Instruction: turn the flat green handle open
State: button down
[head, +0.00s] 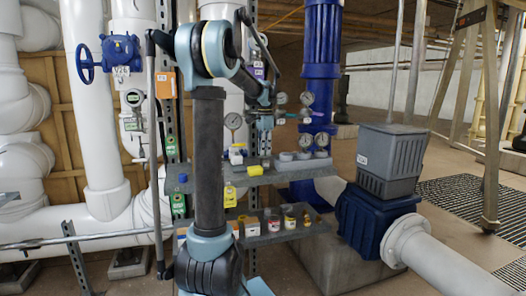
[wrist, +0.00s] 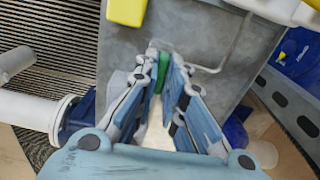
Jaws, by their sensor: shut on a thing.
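The flat green handle (wrist: 163,72) shows in the wrist view as a narrow green piece between my fingertips. My gripper (wrist: 161,66) is shut on it, with a blue-padded finger on each side. Only a small part of the handle shows; the fingers hide the rest, and I cannot tell its angle. In the head view my gripper (head: 262,119) is beyond my arm, near the gauges and above the upper grey shelf. It is small there, and the handle cannot be made out clearly.
The upper shelf (head: 285,176) and lower shelf (head: 285,236) hold small containers. Several gauges (head: 306,140) sit close to my gripper on the right. A blue vertical pipe (head: 321,45) stands behind them. A grey-topped blue pump (head: 388,165) is at right. Floor is open farther right.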

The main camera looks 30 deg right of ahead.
jog(key=n, duration=0.4)
jog(key=shift+w+r, duration=0.1)
jog(key=shift+w, duration=0.05)
jog(key=n, duration=0.4)
jog(key=shift+n, duration=0.4)
jog(key=n, duration=0.4)
jog(key=shift+n, duration=2.5)
jog(key=c, duration=1.7)
grip_release()
